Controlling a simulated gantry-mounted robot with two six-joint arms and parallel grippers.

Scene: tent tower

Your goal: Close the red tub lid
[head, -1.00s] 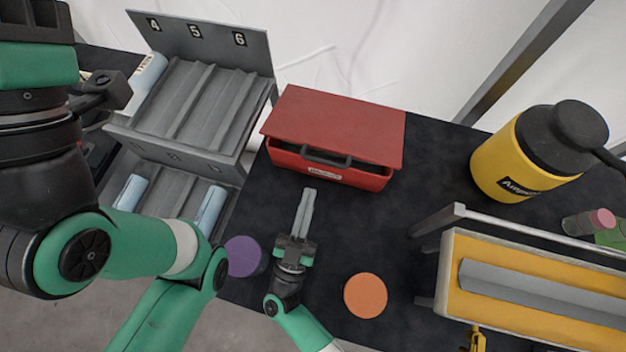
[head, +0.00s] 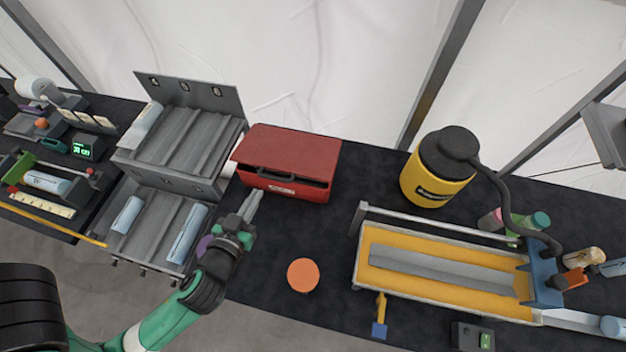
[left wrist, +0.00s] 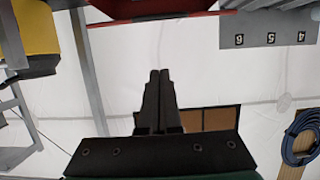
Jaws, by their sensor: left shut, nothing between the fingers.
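The red tub (head: 262,184) stands on the black table at centre, with its label facing front. Its red lid (head: 295,150) lies over the top, but a dark gap shows under the lid's front edge, so it looks slightly ajar. A dark handle (head: 290,173) is at the front. My left gripper (head: 254,203) is shut and empty, its fingertips pointing up near the tub's front left corner; contact cannot be told. In the left wrist view the shut fingers (left wrist: 159,76) point toward a red edge of the tub (left wrist: 150,17) at the top. My right gripper is not in view.
A grey numbered rack (head: 190,135) stands close left of the tub. An orange disc (head: 303,275) lies in front; a purple one (head: 204,245) is partly behind my gripper. A yellow canister (head: 435,180) and yellow tray (head: 450,290) are right. Table between tub and orange disc is clear.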

